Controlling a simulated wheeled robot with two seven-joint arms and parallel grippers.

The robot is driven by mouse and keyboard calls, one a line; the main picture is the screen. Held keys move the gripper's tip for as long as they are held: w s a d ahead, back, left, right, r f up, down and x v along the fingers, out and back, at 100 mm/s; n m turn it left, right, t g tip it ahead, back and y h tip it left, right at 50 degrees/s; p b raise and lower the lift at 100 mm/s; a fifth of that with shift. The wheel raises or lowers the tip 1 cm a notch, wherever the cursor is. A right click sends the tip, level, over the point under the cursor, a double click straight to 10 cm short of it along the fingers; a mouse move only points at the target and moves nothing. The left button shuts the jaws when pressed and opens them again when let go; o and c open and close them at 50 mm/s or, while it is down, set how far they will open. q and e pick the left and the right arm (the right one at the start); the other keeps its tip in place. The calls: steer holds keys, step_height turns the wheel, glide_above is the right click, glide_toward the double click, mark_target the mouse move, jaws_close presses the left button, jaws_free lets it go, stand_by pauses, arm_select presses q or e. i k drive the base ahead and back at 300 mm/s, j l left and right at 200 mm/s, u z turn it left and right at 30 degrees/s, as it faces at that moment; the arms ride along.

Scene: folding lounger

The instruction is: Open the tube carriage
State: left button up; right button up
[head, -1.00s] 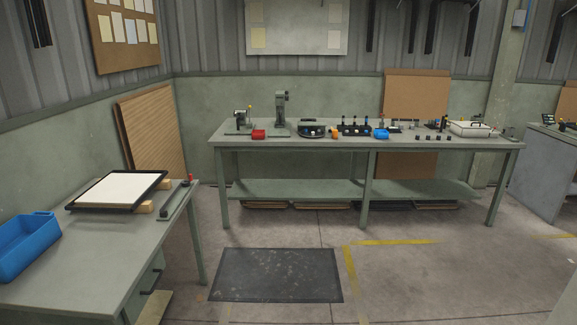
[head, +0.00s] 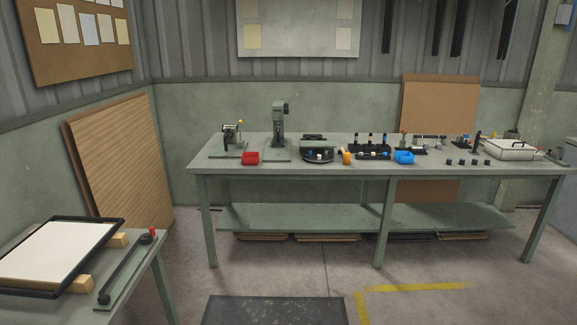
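Neither of my grippers shows in the head view. I cannot tell for certain which thing is the tube carriage. On the long green workbench (head: 340,176) ahead stands a black rack (head: 369,152) with several upright dark pieces, some blue-topped. Further left are a green upright press (head: 279,130) and a small device with a yellow knob (head: 232,138). All are too small to show whether anything on them is open or shut.
A side table at the lower left holds a framed white panel (head: 50,252) and a red-knobbed rail (head: 128,270). Floor before the bench is clear, with a dark mat (head: 275,310).

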mark_target(278, 142)
steer(key=i+z, duration=0.15)
steer(key=i, duration=0.7)
steer(key=i+j+z, duration=0.2)
steer(key=i, duration=0.6)
steer(key=i+l, duration=0.15)
steer(key=i, duration=0.75)
steer(key=i+l+z, duration=0.1)
steer(key=i, duration=0.75)
